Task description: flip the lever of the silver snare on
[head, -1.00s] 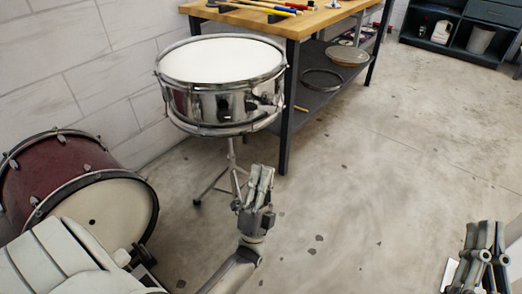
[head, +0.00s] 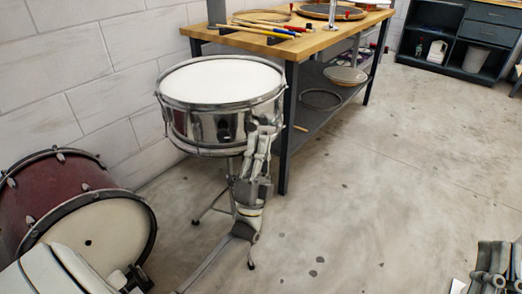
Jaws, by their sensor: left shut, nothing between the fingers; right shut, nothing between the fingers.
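The silver snare (head: 205,128) stands on a thin tripod stand (head: 207,205) left of the workbench, its white head facing up. My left gripper (head: 264,134) is shut and empty, with its fingertips at the right front of the snare's chrome shell. The fingers cover the part of the shell where the lever sits, so I cannot make out the lever or its position. I cannot tell whether the fingertips touch it. My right gripper (head: 497,258) is shut and empty at the bottom right corner, far from the snare and partly cut off by the frame.
A dark red bass drum (head: 55,195) lies on its side at the left by the wall. A wooden workbench (head: 310,38) with drumsticks (head: 262,29) on top stands just right of the snare. Its shelf holds a hoop (head: 321,99) and a round drum head (head: 346,75). The floor at right is clear.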

